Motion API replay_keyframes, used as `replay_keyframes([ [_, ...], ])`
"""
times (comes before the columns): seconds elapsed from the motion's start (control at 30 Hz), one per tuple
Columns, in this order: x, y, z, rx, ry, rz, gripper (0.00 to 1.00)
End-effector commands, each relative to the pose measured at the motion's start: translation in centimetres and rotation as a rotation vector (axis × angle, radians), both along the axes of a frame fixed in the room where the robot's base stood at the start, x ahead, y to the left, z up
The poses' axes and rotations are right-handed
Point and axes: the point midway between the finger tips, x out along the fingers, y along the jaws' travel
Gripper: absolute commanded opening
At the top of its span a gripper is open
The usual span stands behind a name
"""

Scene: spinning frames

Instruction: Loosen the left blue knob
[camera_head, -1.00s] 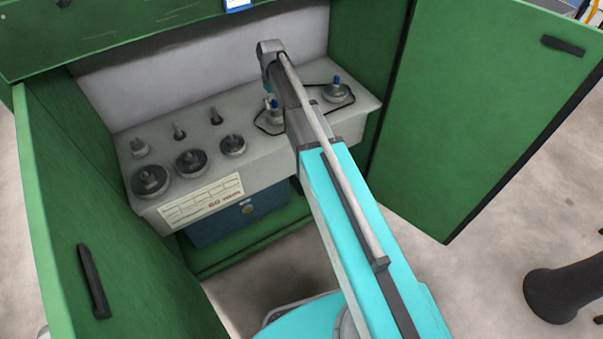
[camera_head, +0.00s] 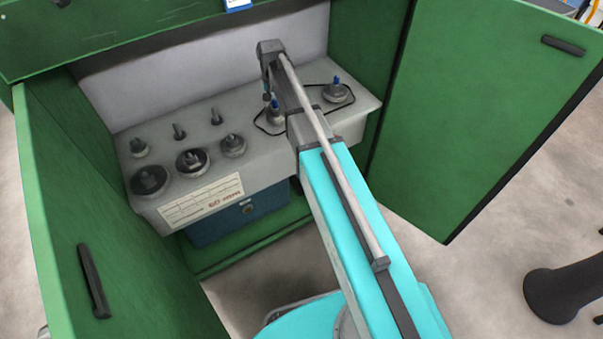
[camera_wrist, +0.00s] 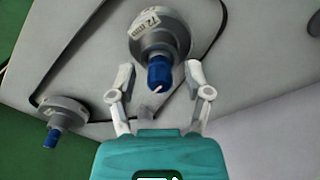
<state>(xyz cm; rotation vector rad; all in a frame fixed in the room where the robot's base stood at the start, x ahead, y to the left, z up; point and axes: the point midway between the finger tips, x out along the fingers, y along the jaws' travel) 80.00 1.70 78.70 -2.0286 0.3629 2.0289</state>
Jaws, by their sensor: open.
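The left blue knob (camera_head: 275,104) stands on a round grey base near the middle of the grey bench, just below my gripper (camera_head: 267,92). In the wrist view the same blue knob (camera_wrist: 159,72) points toward the camera. The two pale fingers of my gripper (camera_wrist: 160,70) are open, one on each side of the knob, with visible gaps and no clear contact. How their tips stand in depth against the knob I cannot tell. The right blue knob (camera_head: 337,80) stands farther right on its own base and shows at the left in the wrist view (camera_wrist: 52,138).
Several dark and grey spindles (camera_head: 192,162) stand on the left of the grey bench (camera_head: 255,155). Green cabinet doors stand open at left (camera_head: 95,230) and right (camera_head: 490,110). A dark line surrounds the two knob bases. A white wall (camera_head: 215,70) closes the back.

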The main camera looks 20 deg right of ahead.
Motion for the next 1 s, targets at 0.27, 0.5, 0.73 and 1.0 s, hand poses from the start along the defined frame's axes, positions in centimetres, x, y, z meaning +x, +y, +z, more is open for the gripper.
replay_keyframes([
  [0.27, 0.0, 0.0, 0.0, 0.000, 0.000, -0.180, 0.64],
  [0.5, 0.0, 0.0, 2.6, 0.000, 0.000, -0.173, 0.64],
  [0.73, 0.0, 0.0, 4.4, 0.000, 0.000, -0.172, 0.64],
  [1.0, 0.0, 0.0, 6.6, 0.000, 0.000, -0.171, 0.64],
])
